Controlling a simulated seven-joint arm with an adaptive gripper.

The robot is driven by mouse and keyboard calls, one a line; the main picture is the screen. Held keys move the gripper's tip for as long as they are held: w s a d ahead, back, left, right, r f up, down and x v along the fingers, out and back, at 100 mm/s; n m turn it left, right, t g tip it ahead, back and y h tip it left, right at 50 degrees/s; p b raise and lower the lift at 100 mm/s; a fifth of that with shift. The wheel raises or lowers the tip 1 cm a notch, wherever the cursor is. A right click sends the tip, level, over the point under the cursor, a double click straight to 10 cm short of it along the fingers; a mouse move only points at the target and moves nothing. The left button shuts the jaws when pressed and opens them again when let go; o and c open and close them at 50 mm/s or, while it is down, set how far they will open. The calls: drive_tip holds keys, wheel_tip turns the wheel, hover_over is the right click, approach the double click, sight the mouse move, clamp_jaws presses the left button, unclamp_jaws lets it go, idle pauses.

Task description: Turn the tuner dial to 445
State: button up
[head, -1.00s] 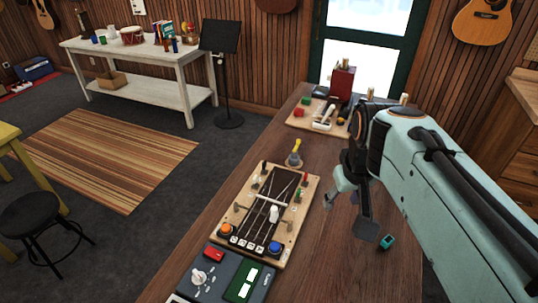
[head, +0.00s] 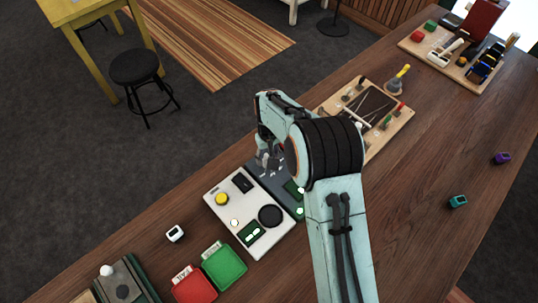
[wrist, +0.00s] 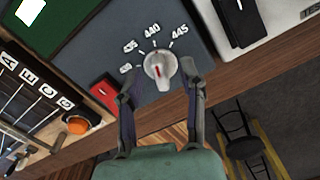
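The tuner dial (wrist: 160,70) is a light grey knob with a small red mark, on a dark grey panel (wrist: 200,45). White numbers 435, 440 and 445 and a partly legible one fan around its far side in the wrist view. I cannot tell surely which number the knob points at. My gripper (wrist: 160,82) is open, with one finger on each side of the dial. Whether the fingers touch it is unclear. In the head view my gripper (head: 266,160) is at the panel and my arm hides part of it.
A red button (wrist: 105,92) and the string board with an orange button (wrist: 77,125) lie to the left in the wrist view. A white panel (head: 235,210) adjoins the dark one. Red (head: 194,284) and green (head: 224,266) trays stand nearby.

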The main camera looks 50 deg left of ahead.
drive_tip(key=shift+f, duration=0.4)
clamp_jaws()
drive_tip(key=m, duration=0.3)
drive_tip(key=shift+m, duration=0.4)
drive_tip(key=shift+s+a+m, duration=0.1)
drive_tip(key=shift+m, duration=1.8)
